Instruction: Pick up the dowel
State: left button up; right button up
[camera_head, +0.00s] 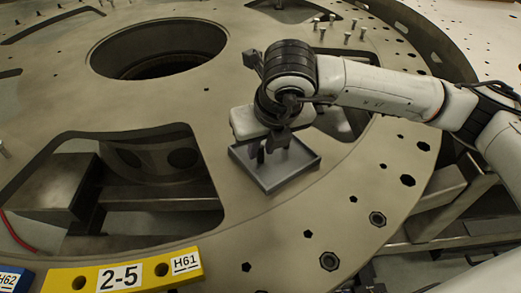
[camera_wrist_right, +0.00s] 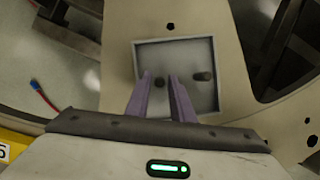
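A shallow square grey tray (camera_head: 293,176) lies on the large turret plate. My right gripper (camera_head: 268,152) points down over the tray in the head view. Its two fingers (camera_wrist_right: 159,76) are apart in the wrist view, with no visible contact on the dowel. Whether the fingertips are level with the dowel is unclear. My left gripper is not in view.
The turret plate (camera_head: 215,105) has a large round hole (camera_head: 158,50) and wide cutouts around the tray. Several upright pins (camera_head: 347,37) stand at the top right. A yellow block labelled 2-5 (camera_head: 150,272) and a blue block (camera_head: 12,280) are at the bottom left.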

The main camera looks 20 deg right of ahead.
jog(key=shift+x, duration=0.8)
grip_shut()
jog(key=shift+r, duration=0.15)
